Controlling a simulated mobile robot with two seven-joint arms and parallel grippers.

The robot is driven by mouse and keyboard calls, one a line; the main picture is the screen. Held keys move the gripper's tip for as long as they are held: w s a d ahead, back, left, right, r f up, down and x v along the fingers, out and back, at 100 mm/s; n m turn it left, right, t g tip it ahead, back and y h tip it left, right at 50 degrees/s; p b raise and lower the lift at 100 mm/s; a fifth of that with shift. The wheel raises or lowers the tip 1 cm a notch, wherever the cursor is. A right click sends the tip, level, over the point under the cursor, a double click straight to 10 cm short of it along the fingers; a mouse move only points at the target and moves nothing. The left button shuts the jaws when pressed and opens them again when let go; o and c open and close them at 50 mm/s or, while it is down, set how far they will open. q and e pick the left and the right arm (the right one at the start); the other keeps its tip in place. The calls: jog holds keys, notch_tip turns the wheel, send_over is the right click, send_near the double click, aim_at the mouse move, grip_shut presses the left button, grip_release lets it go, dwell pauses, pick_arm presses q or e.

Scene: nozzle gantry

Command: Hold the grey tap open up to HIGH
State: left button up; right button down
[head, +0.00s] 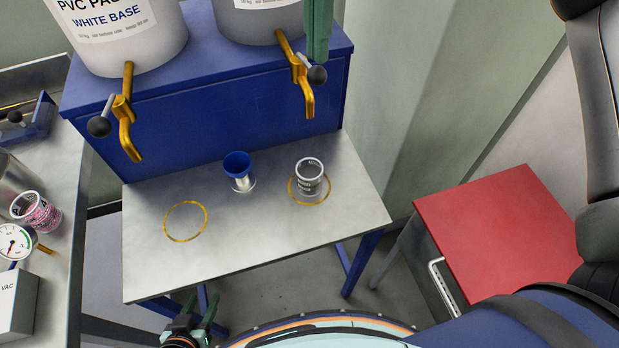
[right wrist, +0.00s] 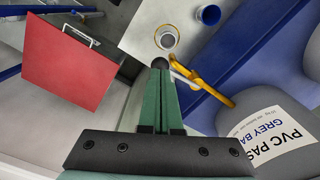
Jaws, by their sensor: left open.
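The grey tap (head: 302,75) is a brass spout on the grey-base bucket (head: 258,22), with a short lever ending in a black ball knob (head: 317,75). In the right wrist view the tap (right wrist: 187,74) shows beyond my fingers. My right gripper (head: 317,60) has its green fingers together, their tips right at the knob; I cannot tell whether they touch it. No HIGH mark is readable. A clear printed cup (head: 310,178) stands inside a yellow ring on the bench, below the tap. My left gripper (head: 198,313) is open, low in front of the bench.
The white-base bucket (head: 118,35) has its own brass tap (head: 126,115) at left. A blue cup (head: 238,166) stands on the metal bench (head: 255,235) between the yellow rings. A red-topped cabinet (head: 495,235) is at right. A side table with a gauge (head: 14,242) is at left.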

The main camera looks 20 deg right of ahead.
aim_at(317, 67)
jog(key=shift+f+b, duration=0.95)
jog(key=shift+f, duration=0.6)
jog(key=shift+r, duration=0.1)
jog(key=shift+r+p, duration=1.6)
jog(key=shift+r, duration=0.15)
notch_tip(317, 67, up, 5)
jog(key=p, duration=0.4)
jog(key=shift+s, duration=0.1)
